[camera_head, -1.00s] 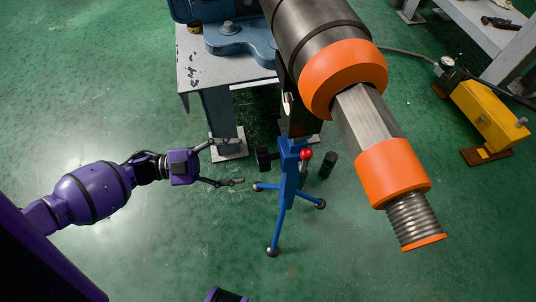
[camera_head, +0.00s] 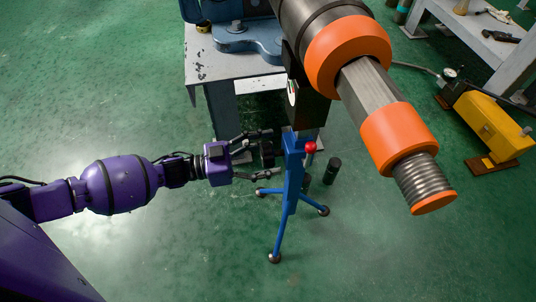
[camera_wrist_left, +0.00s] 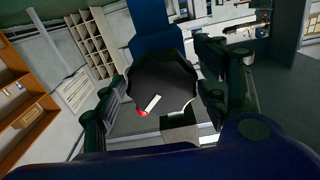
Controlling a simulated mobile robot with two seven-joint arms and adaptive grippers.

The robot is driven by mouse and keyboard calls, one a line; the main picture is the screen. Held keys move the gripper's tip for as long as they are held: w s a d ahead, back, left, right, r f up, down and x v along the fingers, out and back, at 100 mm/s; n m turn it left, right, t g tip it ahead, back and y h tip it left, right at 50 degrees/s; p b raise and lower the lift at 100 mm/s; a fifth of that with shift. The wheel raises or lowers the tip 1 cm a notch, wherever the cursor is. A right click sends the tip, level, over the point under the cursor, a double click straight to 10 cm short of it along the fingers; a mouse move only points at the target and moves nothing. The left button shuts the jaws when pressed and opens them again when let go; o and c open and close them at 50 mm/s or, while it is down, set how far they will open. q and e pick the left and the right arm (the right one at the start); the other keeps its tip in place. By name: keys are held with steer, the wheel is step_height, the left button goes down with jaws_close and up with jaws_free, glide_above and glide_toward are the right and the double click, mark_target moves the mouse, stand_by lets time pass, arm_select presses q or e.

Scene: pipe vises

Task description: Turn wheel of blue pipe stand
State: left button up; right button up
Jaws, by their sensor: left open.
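The blue pipe stand (camera_head: 292,172) stands on its splayed legs on the green floor, with a red ball knob (camera_head: 310,147) on its right side. Its dark wheel (camera_head: 267,154) is on the left side and is partly hidden by my gripper. My left gripper (camera_head: 274,154) is open, with one finger on either side of the wheel. I cannot tell whether the fingers touch it. My right gripper is out of view.
A large steel pipe with orange collars (camera_head: 398,138) hangs over the stand at the upper right. A grey table (camera_head: 207,70) with a blue vise is behind. A dark cylinder (camera_head: 332,168) stands right of the stand. The floor at front is clear.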

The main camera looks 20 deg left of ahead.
arm_select(q)
steer(key=c, duration=1.1)
steer(key=shift+d, duration=0.1)
steer(key=shift+c, duration=0.2)
steer(key=shift+m, duration=0.5)
